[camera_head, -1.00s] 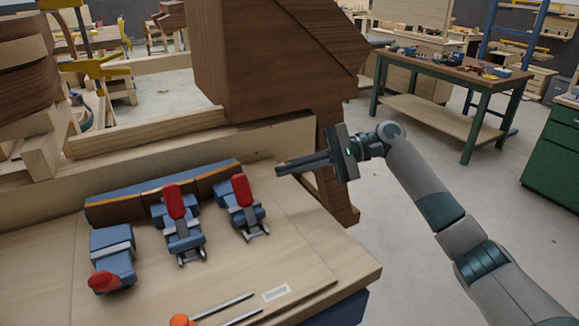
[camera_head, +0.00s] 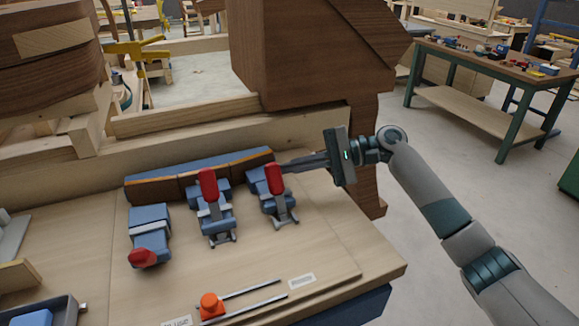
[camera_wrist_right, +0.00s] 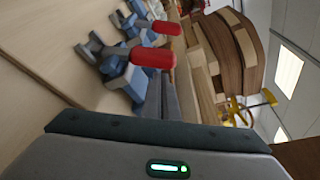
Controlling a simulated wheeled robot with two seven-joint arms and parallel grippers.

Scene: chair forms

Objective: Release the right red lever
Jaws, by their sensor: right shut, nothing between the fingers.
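The right red lever (camera_head: 274,179) stands upright on the rightmost blue clamp (camera_head: 281,205) on the wooden bench. My right gripper (camera_head: 284,168) is shut and empty, its fingers pointing left, with the tips close beside the top of that lever. In the head view I cannot tell whether they touch it. In the right wrist view the nearest red lever (camera_wrist_right: 153,57) lies just beyond the fingers (camera_wrist_right: 170,98). A middle red lever (camera_head: 208,184) is also upright. A left red lever (camera_head: 142,258) is lowered towards the front. My left gripper is not in view.
A wooden block with blue edging (camera_head: 160,187) lies behind the clamps. An orange knob (camera_head: 211,305) and thin metal rods lie near the front edge. A grey tray (camera_head: 45,312) is at front left. A dark wooden form (camera_head: 300,60) rises behind.

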